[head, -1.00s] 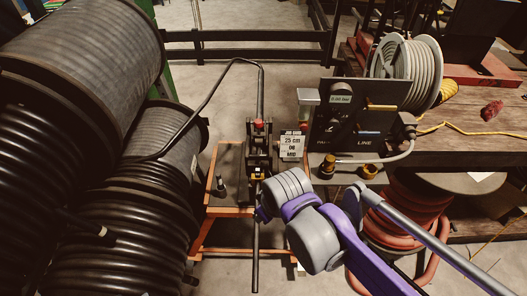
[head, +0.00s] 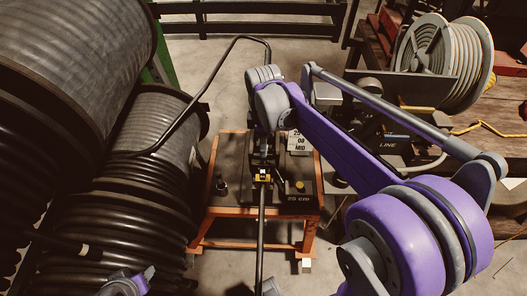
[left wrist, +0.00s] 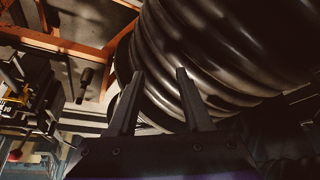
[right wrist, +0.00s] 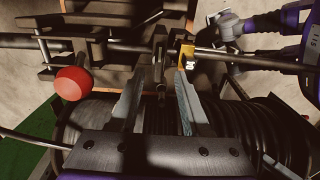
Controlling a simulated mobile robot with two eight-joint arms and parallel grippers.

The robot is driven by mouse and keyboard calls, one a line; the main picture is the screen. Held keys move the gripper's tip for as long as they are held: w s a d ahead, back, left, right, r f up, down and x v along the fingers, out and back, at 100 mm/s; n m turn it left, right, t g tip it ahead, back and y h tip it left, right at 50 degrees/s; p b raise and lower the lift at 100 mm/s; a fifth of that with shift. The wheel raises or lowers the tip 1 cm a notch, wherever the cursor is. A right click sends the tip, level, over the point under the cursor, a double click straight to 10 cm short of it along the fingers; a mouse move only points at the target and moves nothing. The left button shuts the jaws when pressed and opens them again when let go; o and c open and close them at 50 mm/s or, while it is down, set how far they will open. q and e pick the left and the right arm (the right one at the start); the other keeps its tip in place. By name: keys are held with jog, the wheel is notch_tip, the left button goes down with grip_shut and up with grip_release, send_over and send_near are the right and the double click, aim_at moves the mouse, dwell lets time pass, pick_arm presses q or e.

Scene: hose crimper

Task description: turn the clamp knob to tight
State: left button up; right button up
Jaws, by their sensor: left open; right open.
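The crimper (head: 262,160) stands on an orange-framed stand, with a dark hose or rod running through it and a yellow piece (head: 262,177) in front. A red round knob (right wrist: 72,83) shows in the right wrist view, left of my right gripper (right wrist: 158,72); I cannot tell if it is the clamp knob. My right gripper is open and empty above the crimper, its fingers apart from the red knob. In the head view my right wrist hides the crimper's top. My left gripper (left wrist: 159,72) is open and empty, facing ribbed black hose.
Large hose reels (head: 70,80) fill the left side. A sign (head: 298,142) stands right of the crimper. A pale reel (head: 443,65) and a workbench (head: 503,120) are at the right. Floor is clear below the stand.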

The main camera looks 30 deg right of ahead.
jog(key=shift+w+f, duration=0.1)
jog(key=shift+f, duration=2.1)
jog(key=shift+c, duration=0.3)
grip_shut()
